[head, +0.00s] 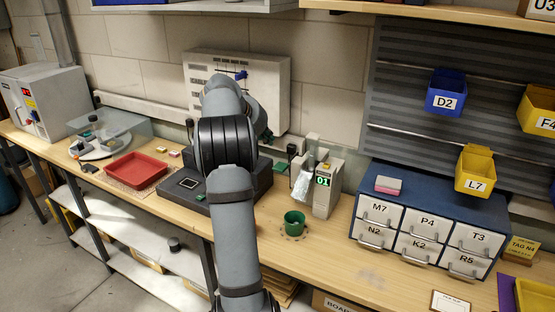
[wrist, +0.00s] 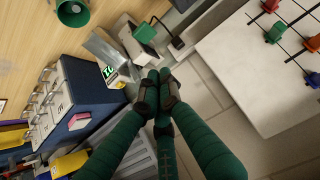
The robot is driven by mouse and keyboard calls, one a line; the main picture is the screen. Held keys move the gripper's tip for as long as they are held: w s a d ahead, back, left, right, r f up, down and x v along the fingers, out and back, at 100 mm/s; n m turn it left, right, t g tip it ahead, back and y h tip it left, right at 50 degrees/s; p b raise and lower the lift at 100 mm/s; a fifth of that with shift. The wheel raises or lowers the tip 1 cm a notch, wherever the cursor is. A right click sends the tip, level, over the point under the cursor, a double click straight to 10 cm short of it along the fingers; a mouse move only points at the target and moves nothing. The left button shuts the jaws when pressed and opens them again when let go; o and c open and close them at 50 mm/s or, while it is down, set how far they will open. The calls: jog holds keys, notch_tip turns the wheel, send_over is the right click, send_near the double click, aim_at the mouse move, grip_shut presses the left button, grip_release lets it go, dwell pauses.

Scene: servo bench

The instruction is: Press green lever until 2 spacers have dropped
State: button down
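The dispenser (head: 328,185) is a pale upright box with a slanted metal chute and a green-lit display reading 01. It also shows in the wrist view (wrist: 139,48), with its display (wrist: 108,71) at an angle. A green cup (head: 294,223) stands on the bench below the chute; its open mouth shows in the wrist view (wrist: 72,12). My gripper (wrist: 159,76) has its green fingers together beside the dispenser. I see nothing held. No spacers are distinguishable.
A pale wall panel (head: 275,82) carries coloured knobs, including a green one (wrist: 275,32). A blue drawer cabinet (head: 430,205) stands right of the dispenser. A red tray (head: 136,170) lies left. Bench around the cup is mostly clear.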

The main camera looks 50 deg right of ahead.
jog(key=p, duration=0.3)
send_near(282, 163)
jog(key=d, duration=0.1)
jog(key=d+r, duration=0.1)
jog(key=d, duration=0.1)
jog(key=shift+w+r, duration=0.15)
jog(key=shift+w, duration=0.05)
jog(key=f, duration=0.3)
jog(key=shift+w+d+f, duration=0.15)
jog(key=shift+d+f, duration=0.2)
jog(key=shift+f, duration=0.6)
